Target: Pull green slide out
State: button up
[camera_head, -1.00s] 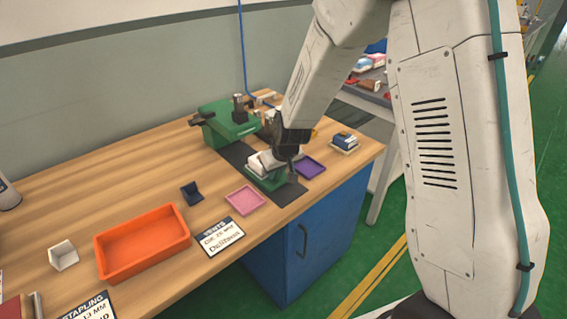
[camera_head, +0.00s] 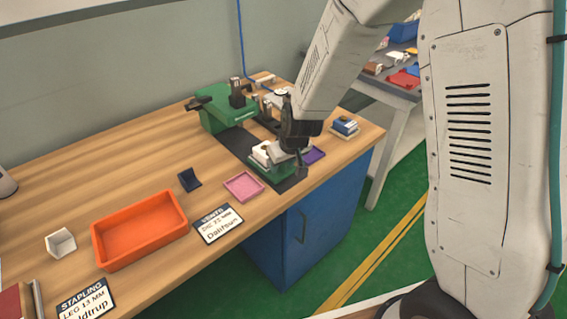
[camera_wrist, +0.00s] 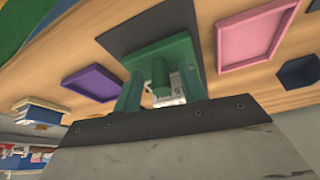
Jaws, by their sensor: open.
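The green slide (camera_head: 268,173) lies on the dark mat in front of the green fixture (camera_head: 222,113), with a white block (camera_head: 262,152) on it. My gripper (camera_head: 289,162) is open beside the slide's right side, low over the mat. It partly covers the slide, and I cannot tell if they touch.
A pink tray (camera_head: 243,186) lies left of the slide and a purple tray (camera_head: 314,155) right of it. A blue-topped stack (camera_head: 344,128) stands at the table's right end. An orange bin (camera_head: 138,230), a dark blue holder (camera_head: 189,180) and label cards are further left.

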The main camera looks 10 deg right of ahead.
jog(key=v, duration=0.7)
jog(key=shift+s+r, duration=0.2)
jog(key=shift+r, duration=0.1)
jog(key=shift+d, duration=0.1)
jog(key=s+d+r+m+g, duration=0.1)
jog(key=s+d+r, duration=0.2)
jog(key=s, duration=0.6)
jog(key=s+d+r+m+g, duration=0.1)
jog(key=s+d+r, duration=0.2)
jog(key=s+r, duration=0.5)
jog(key=s+d+r+m+h, duration=0.1)
jog(key=s+d+r, duration=0.3)
jog(key=s, duration=0.8)
notch_tip(320, 180, up, 2)
jog(key=shift+r+g, duration=0.1)
jog(key=shift+g, duration=0.3)
